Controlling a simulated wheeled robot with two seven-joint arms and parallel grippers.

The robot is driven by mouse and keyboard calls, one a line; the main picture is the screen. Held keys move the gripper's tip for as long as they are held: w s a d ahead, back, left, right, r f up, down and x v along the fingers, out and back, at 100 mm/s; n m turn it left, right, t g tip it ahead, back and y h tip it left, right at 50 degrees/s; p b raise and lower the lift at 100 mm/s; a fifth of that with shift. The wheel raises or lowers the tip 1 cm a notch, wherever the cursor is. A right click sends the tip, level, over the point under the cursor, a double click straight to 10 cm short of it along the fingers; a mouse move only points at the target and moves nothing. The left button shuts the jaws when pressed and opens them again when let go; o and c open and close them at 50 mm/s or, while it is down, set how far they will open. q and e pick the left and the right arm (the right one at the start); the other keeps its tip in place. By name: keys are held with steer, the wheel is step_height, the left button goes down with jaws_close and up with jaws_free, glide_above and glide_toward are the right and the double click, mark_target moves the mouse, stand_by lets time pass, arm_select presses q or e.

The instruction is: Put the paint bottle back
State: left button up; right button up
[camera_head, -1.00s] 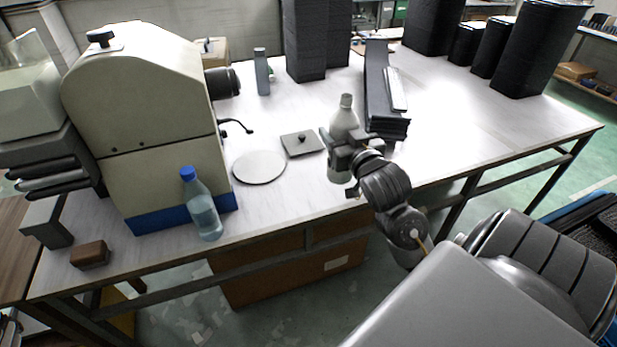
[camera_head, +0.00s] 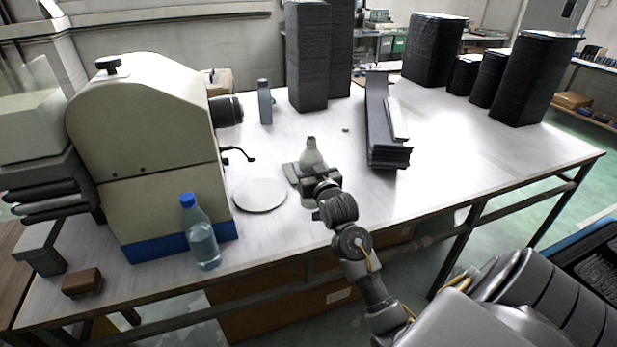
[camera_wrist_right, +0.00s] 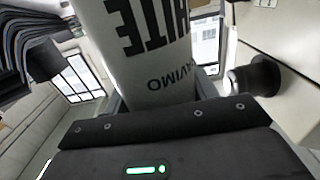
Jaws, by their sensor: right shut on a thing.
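In the right wrist view the bottle (camera_wrist_right: 150,50) fills the space between the fingers, with large dark letters "HITE" visible. My left gripper is not in view.
A blue-capped water bottle (camera_head: 201,236) stands by the large beige machine (camera_head: 140,150). A grey bottle (camera_head: 265,104) stands behind.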

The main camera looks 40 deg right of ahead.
steer(key=f, duration=0.3)
steer(key=shift+w, duration=0.25)
steer(key=shift+f, duration=0.25)
steer(key=o, duration=1.5)
steer(key=shift+f, duration=0.15)
